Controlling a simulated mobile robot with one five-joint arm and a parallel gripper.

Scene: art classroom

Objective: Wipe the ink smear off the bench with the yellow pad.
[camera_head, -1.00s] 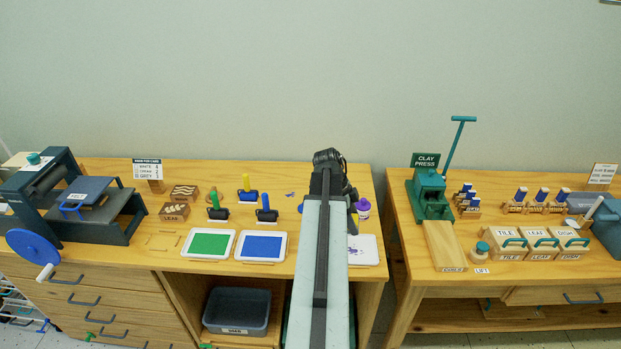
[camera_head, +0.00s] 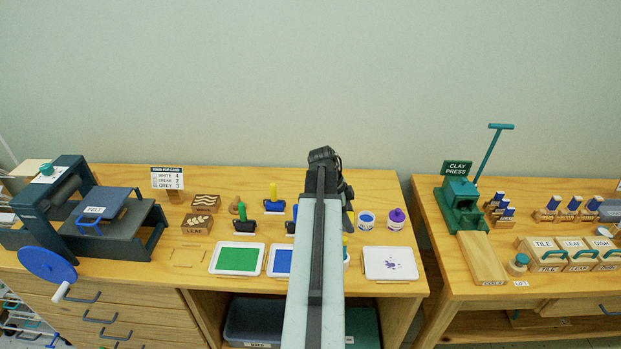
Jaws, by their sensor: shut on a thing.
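My gripper (camera_head: 325,164) is at the far end of my arm, above the back part of the bench (camera_head: 385,186). My arm hides its fingertips and the thing it is shut on. The yellow pad does not show anywhere on the visible bench. The ink smear is not visible now; my arm covers the strip of bench right of the rollers. I cannot tell whether the gripper touches the bench top.
A white tray with purple marks (camera_head: 391,263), a blue-topped jar (camera_head: 366,220) and a purple-lidded jar (camera_head: 396,219) stand right of my arm. Green (camera_head: 238,258) and blue (camera_head: 280,262) ink trays and several rollers lie left. A clay press (camera_head: 461,205) stands on the right bench.

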